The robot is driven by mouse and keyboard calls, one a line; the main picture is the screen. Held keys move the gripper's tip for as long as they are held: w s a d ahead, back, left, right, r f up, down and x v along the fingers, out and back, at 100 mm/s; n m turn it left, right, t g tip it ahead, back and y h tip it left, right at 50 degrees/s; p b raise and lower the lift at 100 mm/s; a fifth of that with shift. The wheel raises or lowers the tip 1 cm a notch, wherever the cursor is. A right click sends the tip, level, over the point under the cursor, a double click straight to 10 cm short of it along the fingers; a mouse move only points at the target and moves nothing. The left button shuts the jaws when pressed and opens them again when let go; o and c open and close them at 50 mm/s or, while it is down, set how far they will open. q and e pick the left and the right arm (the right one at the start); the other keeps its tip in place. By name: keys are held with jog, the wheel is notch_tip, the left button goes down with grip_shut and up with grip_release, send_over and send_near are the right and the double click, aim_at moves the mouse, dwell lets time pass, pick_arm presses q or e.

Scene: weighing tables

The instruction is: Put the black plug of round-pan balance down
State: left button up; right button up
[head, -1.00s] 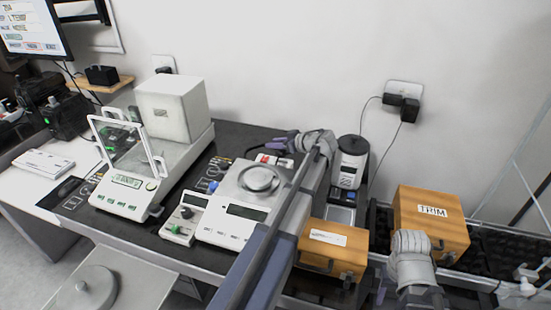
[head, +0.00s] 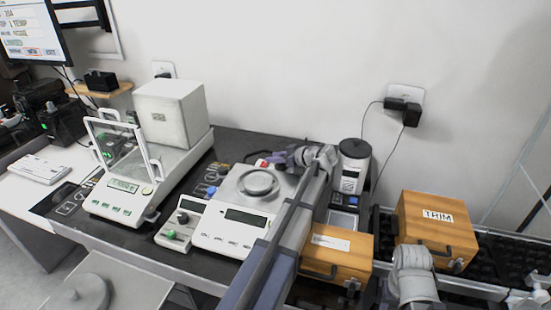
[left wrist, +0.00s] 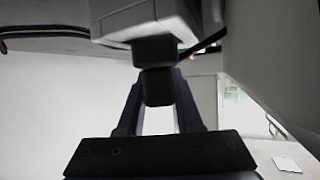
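The round-pan balance (head: 237,224) stands on the dark table, with its round pan (head: 258,183) on top. My left arm reaches across its right side, and my left gripper (head: 284,158) is behind its back edge. In the left wrist view, the black plug (left wrist: 158,86) sits between the purple fingers of the left gripper (left wrist: 158,95), which close in on its sides. The plug is right below a pale housing, and I cannot tell whether they touch. The plug does not show clearly in the head view. My right wrist shows at the lower right, with its fingers out of view.
An analytical balance (head: 122,196) with a glass shield and a white box (head: 173,112) stand to the left. A small control unit (head: 181,222) is beside the round-pan balance. Wooden boxes (head: 335,262) and (head: 437,226) stand right. A wall outlet (head: 405,95) holds black adapters.

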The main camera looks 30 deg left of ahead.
pick_arm(q)
jog(key=o, duration=0.4)
jog(key=shift+r, duration=0.15)
jog(key=shift+r+p, duration=0.3)
jog(key=shift+p, duration=0.15)
jog(key=p+v, duration=0.4)
jog(key=v, duration=0.7)
jog(key=shift+d+p, duration=0.4)
jog(key=shift+d, duration=0.1)
jog(key=shift+s, duration=0.1)
